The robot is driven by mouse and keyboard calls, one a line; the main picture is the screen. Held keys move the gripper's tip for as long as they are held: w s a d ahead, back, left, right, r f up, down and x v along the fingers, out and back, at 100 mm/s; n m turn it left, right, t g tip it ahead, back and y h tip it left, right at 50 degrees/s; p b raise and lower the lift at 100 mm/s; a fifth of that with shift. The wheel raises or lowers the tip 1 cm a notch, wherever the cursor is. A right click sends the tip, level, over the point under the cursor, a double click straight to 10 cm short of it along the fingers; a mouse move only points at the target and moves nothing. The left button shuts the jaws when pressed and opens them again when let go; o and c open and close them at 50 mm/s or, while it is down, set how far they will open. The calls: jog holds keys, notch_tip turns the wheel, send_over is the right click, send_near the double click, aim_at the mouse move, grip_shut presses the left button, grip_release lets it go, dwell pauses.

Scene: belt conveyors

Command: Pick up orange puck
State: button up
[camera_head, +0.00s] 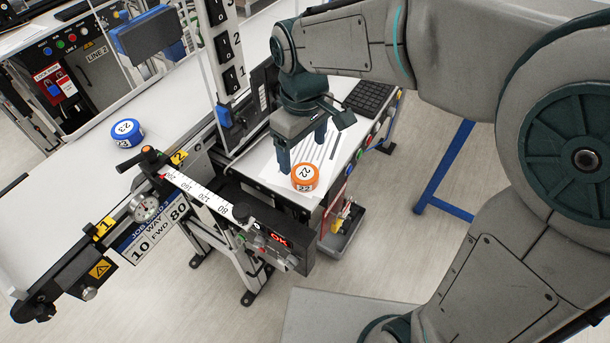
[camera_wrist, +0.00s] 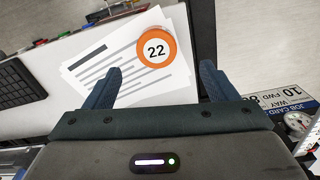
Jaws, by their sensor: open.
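The orange puck (camera_head: 305,178) has a white top marked 22. It lies on white printed sheets (camera_head: 283,185) on a narrow side table, near the table's front edge in the head view. My gripper (camera_head: 303,150) is open and empty, with its fingers pointing down just behind the puck. In the wrist view the puck (camera_wrist: 156,48) lies beyond the fingertips, between their lines, and my gripper (camera_wrist: 161,78) shows two spread dark fingers. No finger appears to touch the puck. The exact height of the fingertips above the sheets is hard to tell.
A blue puck (camera_head: 126,131) marked 23 sits on the white conveyor belt (camera_head: 60,190) at left. A black keyboard (camera_head: 370,98) lies at the table's far end. A ruler (camera_head: 197,190) and control box (camera_head: 270,235) stand left of the puck.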

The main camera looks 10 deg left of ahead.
aim_at(305, 173)
jog(key=f, duration=0.8)
jog(key=shift+w+d, duration=0.15)
jog(key=shift+d, duration=0.05)
jog(key=c, duration=1.1)
